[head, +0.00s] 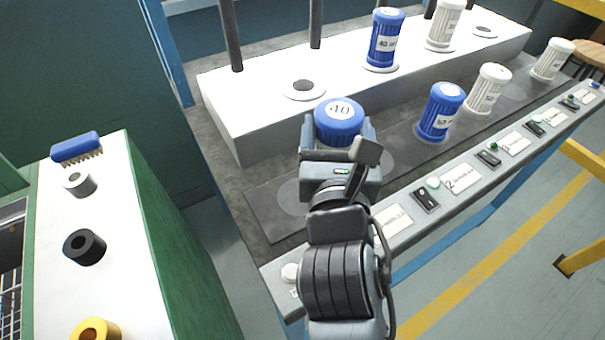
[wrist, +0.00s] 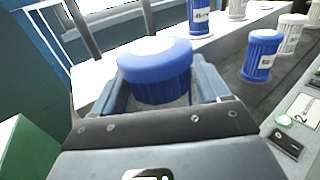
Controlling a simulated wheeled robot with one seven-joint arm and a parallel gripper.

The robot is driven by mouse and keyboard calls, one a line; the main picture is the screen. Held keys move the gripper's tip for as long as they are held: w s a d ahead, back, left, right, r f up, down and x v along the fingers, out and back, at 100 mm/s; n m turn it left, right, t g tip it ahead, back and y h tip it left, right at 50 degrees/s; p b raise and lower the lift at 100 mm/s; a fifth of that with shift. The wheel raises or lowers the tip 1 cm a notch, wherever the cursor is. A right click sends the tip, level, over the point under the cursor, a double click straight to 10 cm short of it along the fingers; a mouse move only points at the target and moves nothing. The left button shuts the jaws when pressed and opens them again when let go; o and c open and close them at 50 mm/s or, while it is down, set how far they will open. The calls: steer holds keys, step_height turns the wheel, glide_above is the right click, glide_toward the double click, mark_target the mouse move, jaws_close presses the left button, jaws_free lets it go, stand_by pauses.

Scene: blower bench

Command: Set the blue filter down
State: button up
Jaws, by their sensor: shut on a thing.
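A blue filter with a white top label reading 40 (head: 340,120) is held by my gripper (head: 337,138). In the wrist view the filter (wrist: 155,72) sits between the two jaws (wrist: 160,95), one on each side of it. The lower part of this filter is hidden behind my gripper. It is over the front dark strip of the bench (head: 265,198), near a pale round spot (head: 290,196). Whether its base touches the strip cannot be seen.
A blue filter (head: 440,112) and white filters (head: 487,90) stand farther right on the strip. A raised white block (head: 225,110) behind carries a blue filter (head: 385,40), a white filter (head: 444,25) and an empty round seat (head: 303,88). Dark posts (head: 231,35) rise behind.

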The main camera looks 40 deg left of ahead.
steer(key=shift+s+a+f+b, duration=0.6)
steer(key=shift+s+a+f, duration=0.05)
steer(key=shift+f, duration=0.55)
steer(key=shift+s+a+f+b, duration=0.6)
steer(key=shift+s+f, duration=0.1)
steer(key=shift+f, duration=0.55)
steer(key=shift+s+a+f+b, duration=0.55)
steer(key=shift+s+a+f, duration=0.1)
steer(key=shift+f, duration=0.55)
steer(key=shift+f, duration=0.1)
steer(key=o, duration=1.2)
steer(key=shift+c, duration=0.2)
steer(key=shift+s+d, duration=0.15)
steer(key=shift+s, duration=0.1)
steer(key=v, duration=1.1)
steer(key=shift+s+d, duration=0.15)
